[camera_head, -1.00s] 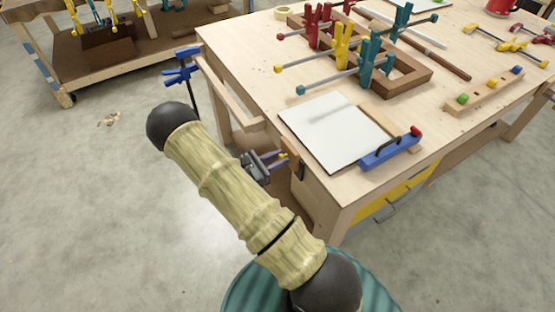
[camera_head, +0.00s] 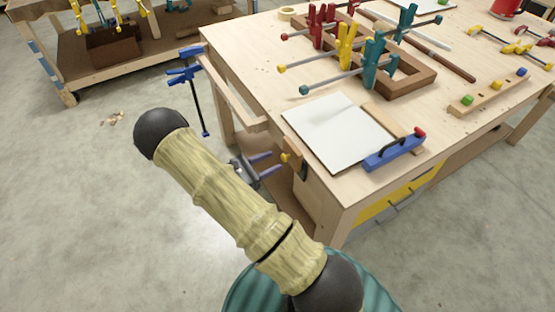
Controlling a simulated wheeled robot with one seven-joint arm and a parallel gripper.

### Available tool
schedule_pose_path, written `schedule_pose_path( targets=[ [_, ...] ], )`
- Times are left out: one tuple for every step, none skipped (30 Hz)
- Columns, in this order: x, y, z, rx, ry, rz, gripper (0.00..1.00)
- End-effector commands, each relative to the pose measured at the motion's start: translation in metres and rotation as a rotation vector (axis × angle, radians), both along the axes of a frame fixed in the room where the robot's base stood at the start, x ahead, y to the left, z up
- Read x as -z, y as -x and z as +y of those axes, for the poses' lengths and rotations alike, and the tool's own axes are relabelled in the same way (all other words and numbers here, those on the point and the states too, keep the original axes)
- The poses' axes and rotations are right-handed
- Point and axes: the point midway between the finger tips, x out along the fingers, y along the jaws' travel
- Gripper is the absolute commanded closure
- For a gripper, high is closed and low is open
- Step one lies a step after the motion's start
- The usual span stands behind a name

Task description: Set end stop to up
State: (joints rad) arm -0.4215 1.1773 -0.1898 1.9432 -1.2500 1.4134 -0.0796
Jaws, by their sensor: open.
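My gripper (camera_head: 265,163) is open, its two purple fingers apart and pointing right at the near left end of the workbench. A small orange-yellow knob (camera_head: 286,157) on a dark piece (camera_head: 301,167) is at the bench end, just right of my fingertips. This may be the end stop, but I cannot tell for sure, nor whether it is up or down. The fingers look empty, with a small gap to the knob. My arm hides part of the bench's end below.
A blue clamp (camera_head: 185,73) hangs at the left edge.

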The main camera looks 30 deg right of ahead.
Motion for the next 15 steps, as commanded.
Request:
schedule_pose_path(
  targets=[
    [0.002,0.0,0.012,-0.004,0.0,-0.003,0.56],
    [0.002,0.0,0.018,-0.005,0.0,-0.002,0.56],
    [0.002,0.0,0.026,-0.004,0.0,-0.002,0.56],
    [0.002,0.0,0.032,-0.005,0.0,-0.002,0.56],
    [0.002,0.0,0.038,-0.004,0.0,-0.003,0.56],
    [0.002,0.001,0.046,-0.004,0.0,-0.002,0.56],
    [0.002,0.001,0.052,-0.004,0.0,-0.001,0.56],
    [0.002,0.001,0.058,-0.004,0.0,-0.002,0.56],
    [0.002,0.001,0.066,-0.004,-0.001,-0.003,0.56],
    [0.002,0.002,0.072,-0.004,0.0,-0.003,0.56],
    [0.002,0.002,0.078,-0.004,0.0,-0.002,0.56],
    [0.002,0.002,0.086,-0.004,0.0,-0.003,0.56],
    [0.002,0.002,0.092,-0.004,0.0,-0.004,0.56],
    [0.002,0.002,0.098,-0.004,0.0,-0.003,0.56],
    [0.002,0.003,0.105,-0.003,0.0,-0.002,0.56]
  ],
)
